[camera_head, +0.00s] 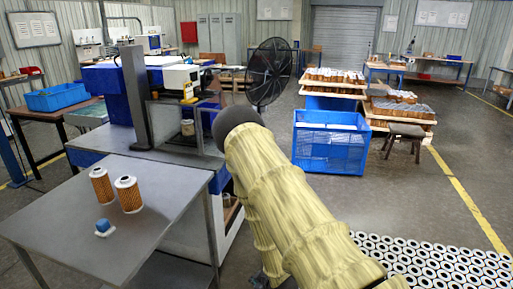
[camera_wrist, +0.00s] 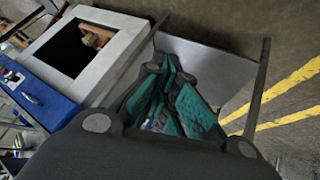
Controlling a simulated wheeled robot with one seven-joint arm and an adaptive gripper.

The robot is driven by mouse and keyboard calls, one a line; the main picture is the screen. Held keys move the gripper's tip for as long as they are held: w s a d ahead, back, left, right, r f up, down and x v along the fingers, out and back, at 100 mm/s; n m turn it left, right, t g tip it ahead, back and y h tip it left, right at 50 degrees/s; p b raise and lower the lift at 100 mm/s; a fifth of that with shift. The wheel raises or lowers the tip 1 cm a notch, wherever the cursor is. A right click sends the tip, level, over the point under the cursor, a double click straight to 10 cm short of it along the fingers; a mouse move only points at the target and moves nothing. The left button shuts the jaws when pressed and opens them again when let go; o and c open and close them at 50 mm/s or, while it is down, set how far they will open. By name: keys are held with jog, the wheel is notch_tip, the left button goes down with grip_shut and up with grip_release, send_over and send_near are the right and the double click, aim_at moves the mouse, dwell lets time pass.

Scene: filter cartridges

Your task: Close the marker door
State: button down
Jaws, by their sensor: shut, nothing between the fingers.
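The marker (camera_head: 135,100) stands on the blue and grey bench left of centre in the head view, with a dark upright column. A framed see-through panel, which looks like the marker door (camera_head: 152,130), is at its front, and a filter cartridge (camera_head: 187,128) shows behind it. I cannot tell how far the door stands open. My sleeved arm reaches up to the right of the marker and hides my fingers in the head view. In the wrist view my gripper (camera_wrist: 172,98) is shut and empty, its teal-padded fingers together. A grey frame with a dark opening (camera_wrist: 85,45) lies up and left of them.
A grey table (camera_head: 140,215) at the front left holds two orange filter cartridges (camera_head: 115,190) and a small blue-topped block (camera_head: 103,227). A black fan (camera_head: 268,70) stands behind my arm. A blue crate (camera_head: 330,142) and many white-ringed cartridges (camera_head: 435,262) are to the right.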

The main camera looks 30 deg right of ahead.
jog(key=w+d+r+n+t, duration=0.4)
jog(key=w+d+r, duration=0.5)
jog(key=w, duration=0.3)
jog(key=w+d+r+n+t+y+b, duration=0.15)
jog(key=w+d+r+n, duration=0.25)
jog(key=r, duration=0.5)
jog(key=w+d+r+n+t+y, duration=0.1)
jog(key=w+d+r+n+y, duration=0.3)
jog(key=r, duration=0.5)
jog(key=w+d+r+n+t+y+b, duration=0.15)
jog(key=w+d+r+n, duration=0.3)
jog(key=r, duration=0.45)
jog(key=w+p, duration=0.3)
jog(key=w, duration=0.7)
jog(key=shift+w+d, duration=0.2)
jog(key=shift+w, duration=0.05)
jog(key=shift+d+n, duration=0.1)
jog(key=shift+n, duration=0.15)
